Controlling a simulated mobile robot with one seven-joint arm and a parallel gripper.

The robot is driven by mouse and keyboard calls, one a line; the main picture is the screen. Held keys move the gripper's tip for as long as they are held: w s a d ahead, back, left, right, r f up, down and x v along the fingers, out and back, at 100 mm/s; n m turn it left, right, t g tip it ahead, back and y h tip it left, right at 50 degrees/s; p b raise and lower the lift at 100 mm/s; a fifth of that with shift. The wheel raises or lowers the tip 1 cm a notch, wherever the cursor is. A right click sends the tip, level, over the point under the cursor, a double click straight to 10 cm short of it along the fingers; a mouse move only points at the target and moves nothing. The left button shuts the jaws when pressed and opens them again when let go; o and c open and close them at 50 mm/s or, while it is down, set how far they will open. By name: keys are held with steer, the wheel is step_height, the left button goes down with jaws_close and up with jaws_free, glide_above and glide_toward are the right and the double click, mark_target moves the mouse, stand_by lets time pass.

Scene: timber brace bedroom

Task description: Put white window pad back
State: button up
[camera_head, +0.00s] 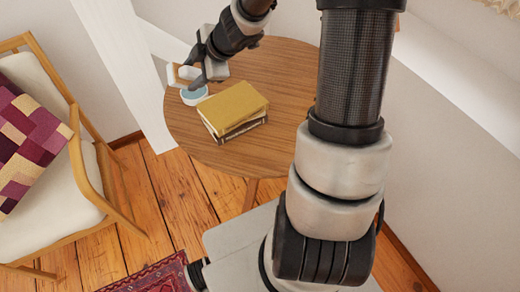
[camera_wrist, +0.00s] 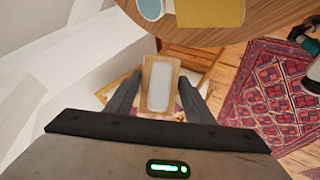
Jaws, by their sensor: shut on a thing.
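The white window pad (camera_wrist: 160,88) is a small oblong with a light wooden border and a pale rounded middle. In the wrist view it sits between the two dark fingers of my gripper (camera_wrist: 161,80), which is shut on it. In the head view my gripper (camera_head: 193,73) is above the far left part of the round wooden table (camera_head: 285,75). There the pad (camera_head: 173,76) shows as a small pale and wood-coloured piece at the fingers, partly hidden by them. I cannot tell its exact height above the table.
A round container with a blue-grey top (camera_head: 194,94) stands just below my gripper. A yellow book (camera_head: 235,105) lies on another beside it. A white timber brace (camera_head: 122,65) slants past the table's left edge. A wooden chair (camera_head: 75,185) stands left. The table's right side is clear.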

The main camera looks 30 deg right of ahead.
steer(key=shift+s+f+n+g+b, duration=0.3)
steer(key=shift+f+n+g, duration=0.2)
steer(key=shift+f+n, duration=0.25)
steer(key=s+d+f+n+g+h+b, duration=0.1)
steer(key=s+d+f+n+h+b, duration=0.1)
steer(key=s+d+f+n+b, duration=0.45)
steer(key=s+d+f+n+g+h+b, duration=0.15)
steer(key=s+d+f+n, duration=0.25)
steer(key=d+f+n, duration=0.6)
steer(key=shift+n+t+h, duration=0.45)
steer(key=shift+n, duration=0.45)
steer(key=f+b, duration=0.2)
steer(key=b, duration=0.1)
steer(key=a+f+b, duration=0.1)
steer(key=f+b, duration=0.2)
steer(key=a+f+b, duration=0.1)
steer(key=f+b, duration=0.2)
steer(key=shift+s+f, duration=0.15)
steer(key=shift+s, duration=0.05)
steer(key=shift+c, duration=0.3)
steer(key=o, duration=1)
